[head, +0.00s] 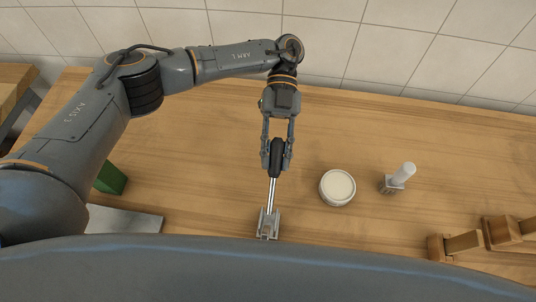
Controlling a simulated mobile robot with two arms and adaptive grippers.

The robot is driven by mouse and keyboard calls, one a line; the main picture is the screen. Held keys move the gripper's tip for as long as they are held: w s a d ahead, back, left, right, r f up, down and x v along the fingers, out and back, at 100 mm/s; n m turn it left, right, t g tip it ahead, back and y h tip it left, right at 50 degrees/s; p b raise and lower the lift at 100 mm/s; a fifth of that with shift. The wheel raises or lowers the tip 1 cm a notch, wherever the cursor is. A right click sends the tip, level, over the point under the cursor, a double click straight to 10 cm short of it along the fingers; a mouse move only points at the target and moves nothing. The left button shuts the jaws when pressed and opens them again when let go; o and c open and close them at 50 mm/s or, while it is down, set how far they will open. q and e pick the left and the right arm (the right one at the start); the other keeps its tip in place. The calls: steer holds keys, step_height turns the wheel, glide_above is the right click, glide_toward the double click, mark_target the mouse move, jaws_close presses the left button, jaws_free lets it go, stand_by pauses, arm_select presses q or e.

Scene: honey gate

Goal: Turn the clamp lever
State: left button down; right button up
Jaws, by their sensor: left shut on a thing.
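The clamp lever (272,187) has a black handle and a thin metal rod. The rod runs down to a small metal clamp base (268,225) on the wooden table. My left gripper (276,160) reaches down from the top of the head view and is shut on the black handle, with one finger on each side. The lower edge of the clamp base is close to my own grey body, which covers the bottom of the view. My right gripper is not in view.
A round white-topped jar or lid (338,187) stands right of the lever. A small metal fitting with a white cylinder (398,178) is farther right. Wooden blocks (465,242) are at the lower right. A green block (111,178) and a grey plate (125,220) lie left.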

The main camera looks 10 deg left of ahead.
arm_select(q)
steer(key=shift+w+f+g+b, duration=0.25)
steer(key=shift+f+g+b, duration=0.05)
steer(key=shift+f, duration=0.25)
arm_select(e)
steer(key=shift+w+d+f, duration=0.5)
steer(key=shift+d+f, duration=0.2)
arm_select(q)
steer(key=c, duration=1.1)
jaws_free()
steer(key=shift+g, duration=0.3)
step_height(320, 180, up, 10)
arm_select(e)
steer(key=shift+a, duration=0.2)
arm_select(q)
steer(key=shift+f, duration=0.1)
